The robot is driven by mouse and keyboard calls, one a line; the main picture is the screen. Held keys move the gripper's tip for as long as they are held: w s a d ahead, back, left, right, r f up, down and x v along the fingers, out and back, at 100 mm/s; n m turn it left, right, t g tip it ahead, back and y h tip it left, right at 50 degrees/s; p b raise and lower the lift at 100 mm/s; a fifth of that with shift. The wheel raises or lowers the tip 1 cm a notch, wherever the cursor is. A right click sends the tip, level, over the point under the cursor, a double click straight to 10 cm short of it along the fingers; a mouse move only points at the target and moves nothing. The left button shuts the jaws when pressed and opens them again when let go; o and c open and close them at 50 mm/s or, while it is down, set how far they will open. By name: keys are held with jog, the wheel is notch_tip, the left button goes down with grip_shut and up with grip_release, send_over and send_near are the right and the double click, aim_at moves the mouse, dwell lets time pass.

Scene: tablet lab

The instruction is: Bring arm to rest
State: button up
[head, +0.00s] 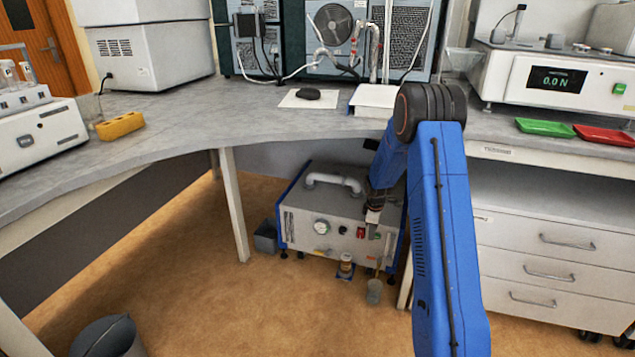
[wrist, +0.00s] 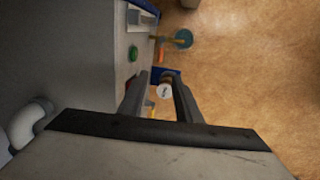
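My arm (head: 442,230), blue with a black joint, reaches down over the front edge of the bench. My gripper (head: 373,216) points down in front of the grey pump unit under the bench. In the wrist view my gripper (wrist: 158,84) has its two fingers apart with nothing held between them.
The pump unit (head: 325,220) with a grey pipe handle stands close by my gripper. A small beaker (head: 374,291) is near its front right corner. White drawers (head: 560,265) stand to the right. The bench (head: 220,115) spans above. The brown floor in front is mostly clear.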

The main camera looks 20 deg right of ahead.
jog(key=s+a+r+m, duration=0.2)
jog(key=s+a+r, duration=0.2)
jog(key=s+r, duration=0.45)
jog(key=s+a+r+m+t, duration=0.15)
jog(key=s+a+r, duration=0.3)
jog(key=r, duration=0.65)
jog(key=s+a+r+m, duration=0.2)
jog(key=s+a+r, duration=0.2)
jog(key=s+r, duration=0.45)
jog(key=s+a+r+m, duration=0.1)
jog(key=s+a+r, duration=0.1)
jog(key=s, duration=0.7)
jog(key=s+a+r+m+t, duration=0.1)
jog(key=s+a+r+m, duration=0.1)
jog(key=s, duration=0.8)
jog(key=s+a+r+m+y, duration=0.1)
jog(key=s+a+r+m, duration=0.1)
jog(key=s, duration=0.8)
jog(key=shift+a+r, duration=0.45)
jog(key=shift+a, duration=0.7)
jog(key=shift+m+t, duration=0.25)
